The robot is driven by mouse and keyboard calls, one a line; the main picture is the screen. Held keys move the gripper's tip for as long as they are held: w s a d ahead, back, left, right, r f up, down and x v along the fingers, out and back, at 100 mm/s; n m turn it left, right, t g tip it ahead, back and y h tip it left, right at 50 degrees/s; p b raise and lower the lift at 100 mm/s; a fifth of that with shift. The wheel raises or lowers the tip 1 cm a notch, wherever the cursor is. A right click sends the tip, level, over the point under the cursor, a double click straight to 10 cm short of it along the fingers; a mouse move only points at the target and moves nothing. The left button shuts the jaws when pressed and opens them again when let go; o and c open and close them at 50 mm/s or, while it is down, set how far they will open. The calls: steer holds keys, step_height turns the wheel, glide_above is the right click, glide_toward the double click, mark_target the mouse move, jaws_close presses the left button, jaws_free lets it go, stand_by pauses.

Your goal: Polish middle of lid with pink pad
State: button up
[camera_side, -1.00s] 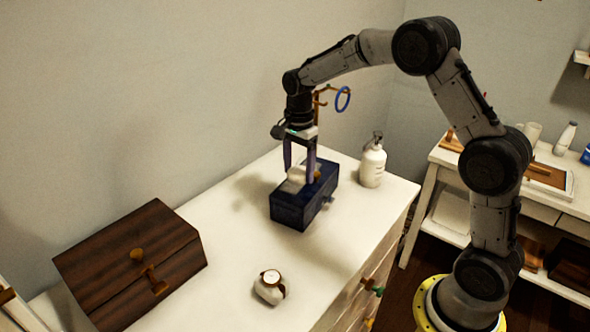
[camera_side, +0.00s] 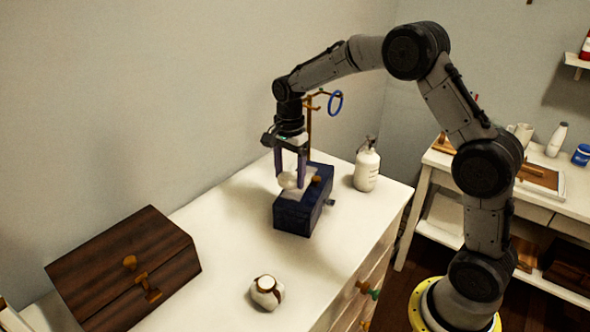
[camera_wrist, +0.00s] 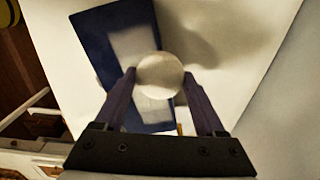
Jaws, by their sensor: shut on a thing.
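A dark blue box (camera_side: 291,214) with a lid stands on the white dresser top, and it also shows in the wrist view (camera_wrist: 92,30). Its lid has a pale patch (camera_wrist: 130,40) around the middle. My gripper (camera_side: 291,180) is shut on a rounded pad (camera_side: 287,180) over the lid. In the wrist view the pad (camera_wrist: 160,74) looks cream rather than pink and sits between the fingertips (camera_wrist: 159,78). It hides part of the lid. I cannot tell whether the pad touches the lid.
A brown knob (camera_side: 317,181) is at the box's right side. A white pump bottle (camera_side: 367,169) and a stand with a blue ring (camera_side: 335,103) are behind.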

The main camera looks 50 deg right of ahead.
steer(key=a, duration=1.2)
stand_by(1.0)
steer(key=shift+r, duration=0.1)
step_height(320, 180, up, 6)
stand_by(0.6)
step_height(320, 180, up, 3)
steer(key=shift+f, duration=0.1)
stand_by(0.5)
stand_by(0.7)
